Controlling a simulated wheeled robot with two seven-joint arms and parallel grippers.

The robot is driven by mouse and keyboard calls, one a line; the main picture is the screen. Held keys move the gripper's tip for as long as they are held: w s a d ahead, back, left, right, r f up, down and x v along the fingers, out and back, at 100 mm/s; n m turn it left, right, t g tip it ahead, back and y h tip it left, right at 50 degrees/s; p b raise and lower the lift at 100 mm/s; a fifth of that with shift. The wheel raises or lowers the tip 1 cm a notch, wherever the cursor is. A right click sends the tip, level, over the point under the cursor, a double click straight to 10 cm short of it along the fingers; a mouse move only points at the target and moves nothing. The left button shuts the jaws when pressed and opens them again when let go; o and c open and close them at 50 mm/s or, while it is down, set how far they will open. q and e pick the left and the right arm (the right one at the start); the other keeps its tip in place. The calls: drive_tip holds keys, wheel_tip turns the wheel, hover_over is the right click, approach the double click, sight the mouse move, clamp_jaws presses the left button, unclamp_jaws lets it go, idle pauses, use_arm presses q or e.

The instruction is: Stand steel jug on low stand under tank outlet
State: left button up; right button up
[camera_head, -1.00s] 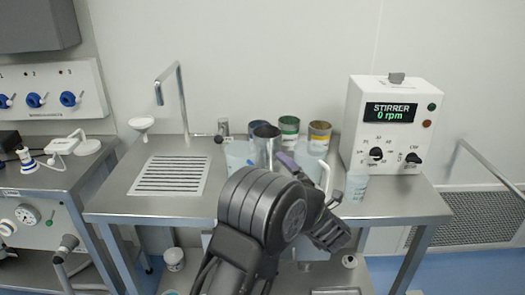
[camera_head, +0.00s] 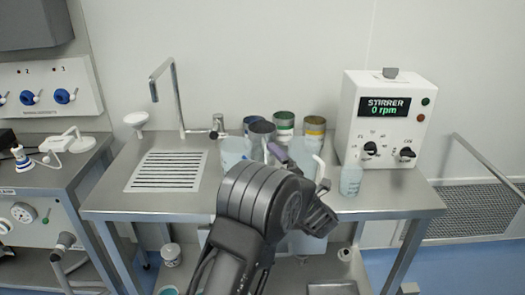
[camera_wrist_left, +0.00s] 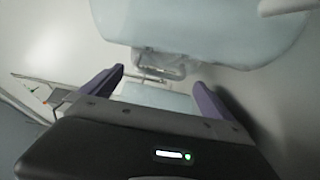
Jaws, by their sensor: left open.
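A grey metal cylinder with an open top (camera_head: 262,131), which looks like the steel jug, stands among the vessels at the back of the steel bench. My left gripper (camera_wrist_left: 158,78) is open, its two purple fingers apart with nothing clearly held. In the head view one purple fingertip (camera_head: 278,151) shows just in front of the cylinder, and my dark arm hides much of the bench there. In the wrist view a translucent bluish vessel (camera_wrist_left: 200,28) and a blurred metallic part lie beyond the fingers. I cannot make out the low stand or tank outlet for certain. My right gripper is not in view.
Translucent tubs (camera_head: 234,150) and a white-handled jug (camera_head: 303,152) crowd the cylinder, with labelled cans (camera_head: 284,124) behind. A stirrer unit (camera_head: 385,125) and small bottle (camera_head: 351,180) stand right. A slotted drain plate (camera_head: 168,171) and bent pipe (camera_head: 178,95) are left.

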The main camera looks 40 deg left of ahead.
sight(263, 149)
use_arm(q)
drive_tip(key=p+x, duration=0.1)
drive_tip(key=x, duration=0.3)
drive_tip(key=shift+a+p, duration=0.3)
drive_tip(key=shift+a, duration=0.05)
drive_tip(key=shift+w+a, duration=0.15)
drive_tip(key=c, duration=1.8)
